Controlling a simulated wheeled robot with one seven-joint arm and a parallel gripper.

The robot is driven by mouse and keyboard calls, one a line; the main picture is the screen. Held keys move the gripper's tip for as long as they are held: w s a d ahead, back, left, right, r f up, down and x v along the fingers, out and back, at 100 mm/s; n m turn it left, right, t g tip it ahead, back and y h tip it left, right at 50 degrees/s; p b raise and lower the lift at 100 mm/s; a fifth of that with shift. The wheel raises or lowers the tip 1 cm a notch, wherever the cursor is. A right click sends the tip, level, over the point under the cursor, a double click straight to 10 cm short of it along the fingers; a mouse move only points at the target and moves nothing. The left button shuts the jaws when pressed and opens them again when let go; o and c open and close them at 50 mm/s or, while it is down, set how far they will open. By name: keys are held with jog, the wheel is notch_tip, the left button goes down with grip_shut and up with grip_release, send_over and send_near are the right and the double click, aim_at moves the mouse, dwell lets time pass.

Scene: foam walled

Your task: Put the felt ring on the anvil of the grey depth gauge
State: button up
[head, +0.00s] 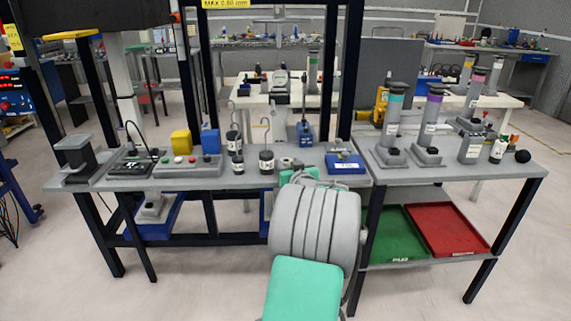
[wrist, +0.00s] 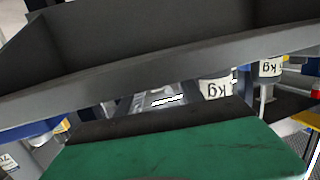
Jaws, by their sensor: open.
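My gripper is open; in the wrist view its dark upper finger and green lower finger stand apart around an empty gap (wrist: 165,100). In the head view my arm hides most of it, at the front edge of the left bench. I cannot make out the felt ring for sure; a small grey round thing (head: 287,162) lies on the bench just beyond my arm. Several upright grey gauge-like columns on grey bases stand on the right bench, one with a teal band (head: 393,115) and one with a purple band (head: 433,120). I cannot tell which thing is the grey depth gauge.
Hooked weights (head: 266,162) stand close left of my arm; a kg label shows in the wrist view (wrist: 215,88). A blue block (head: 345,163) sits to the right. Dark frame posts (head: 351,70) rise behind. Green (head: 395,232) and red (head: 447,228) trays lie on the lower shelf.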

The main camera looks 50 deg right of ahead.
jog(key=shift+x, duration=1.1)
jog(key=shift+c, duration=0.5)
grip_shut()
